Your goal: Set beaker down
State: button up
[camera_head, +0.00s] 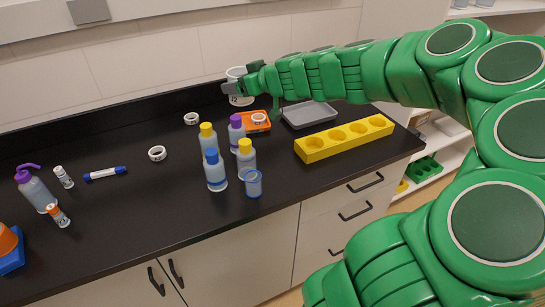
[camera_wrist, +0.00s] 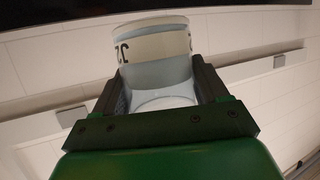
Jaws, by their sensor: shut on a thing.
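My gripper (camera_head: 236,88) is at the back of the black counter, by the wall, at the end of my outstretched green arm. It is shut on a clear beaker (camera_head: 238,73) with a pale label band. In the wrist view the beaker (camera_wrist: 155,50) sits between the two dark fingers (camera_wrist: 160,92), with part of dark lettering showing at its left. Its lower part is partly hidden by the gripper. In the head view the beaker is near the counter's back edge; I cannot tell whether it touches the counter.
Below the gripper are an orange tray (camera_head: 257,128) with a tape roll, a grey tray (camera_head: 325,122) and a yellow holed rack (camera_head: 309,149). Bare counter (camera_head: 130,215) lies left of the bottles.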

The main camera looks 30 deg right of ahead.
jog(key=s+d+n+g+y, duration=0.25)
jog(key=s+d+y, duration=0.2)
jog(key=s, duration=0.85)
notch_tip(320, 180, down, 11)
jog(key=n, duration=0.1)
jog(key=shift+h, duration=0.45)
jog(key=shift+w+d+f, duration=0.8)
jog(key=shift+w+f, duration=0.7)
jog(key=shift+w, duration=0.5)
jog(key=shift+w+d+f, duration=0.75)
jog(key=shift+w+f, duration=0.8)
jog(key=shift+w, duration=0.5)
jog(key=shift+w+d+f, duration=0.8)
jog(key=shift+w+f, duration=0.7)
jog(key=shift+w, duration=0.5)
jog(key=shift+w+f, duration=0.3)
jog(key=shift+f, duration=0.15)
jog(key=shift+f+t, duration=0.25)
jog(key=shift+f, duration=1.1)
jog(key=shift+f, duration=0.2)
jog(key=o, duration=1.2)
jog(key=shift+c, duration=0.2)
